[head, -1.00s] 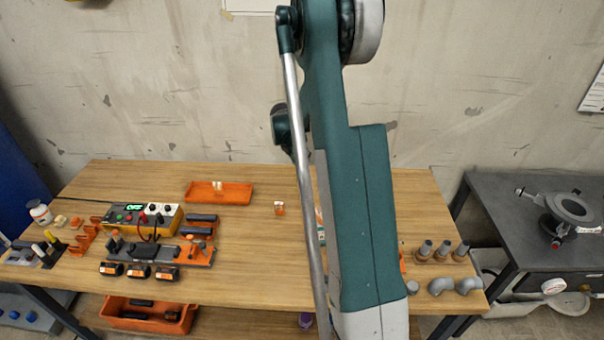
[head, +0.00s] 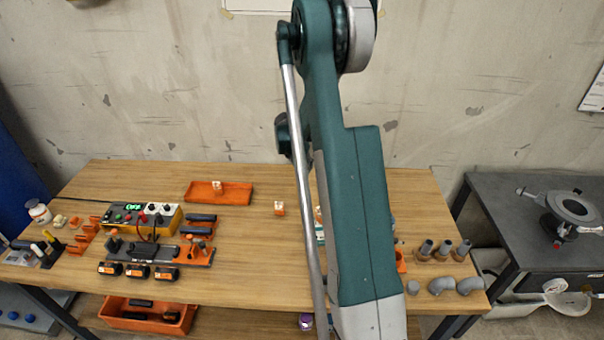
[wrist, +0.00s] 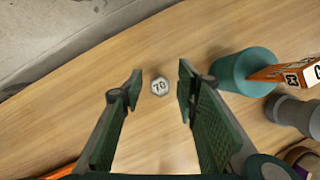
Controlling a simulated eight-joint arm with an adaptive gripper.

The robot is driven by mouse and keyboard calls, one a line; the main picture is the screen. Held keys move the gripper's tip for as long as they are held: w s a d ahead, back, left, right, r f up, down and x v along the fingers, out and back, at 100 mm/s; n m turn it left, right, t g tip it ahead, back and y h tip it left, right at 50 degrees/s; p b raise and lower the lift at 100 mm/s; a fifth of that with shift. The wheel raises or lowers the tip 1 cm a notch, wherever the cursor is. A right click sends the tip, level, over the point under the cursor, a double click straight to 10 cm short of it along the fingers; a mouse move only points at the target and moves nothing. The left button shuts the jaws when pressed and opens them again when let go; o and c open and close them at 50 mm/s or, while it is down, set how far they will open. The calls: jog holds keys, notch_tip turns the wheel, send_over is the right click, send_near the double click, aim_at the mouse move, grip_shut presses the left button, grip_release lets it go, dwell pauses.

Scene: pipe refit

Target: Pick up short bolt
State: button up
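In the wrist view, a light hexagonal piece marked "70" (wrist: 159,87) appears end-on on the wooden table; it looks like a bolt head. Its length is hidden, so I cannot tell whether it is the short bolt. My gripper (wrist: 160,79) is open, with one green-padded finger on each side of the piece in the picture. No finger touches it, and the height between them is hard to tell. In the head view my arm hides the gripper and the bolt.
Right of the fingers in the wrist view stand a teal cylinder (wrist: 238,76), an orange labelled piece (wrist: 285,72) and grey pipe parts (wrist: 294,114). In the head view, an orange tray (head: 238,198) and a small orange-white block (head: 279,209) stand left of my arm.

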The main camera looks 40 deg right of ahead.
jog(key=shift+f, duration=0.1)
dwell(0.5)
grip_shut()
jog(key=shift+r+p, duration=0.6)
jog(key=shift+r, duration=4.4)
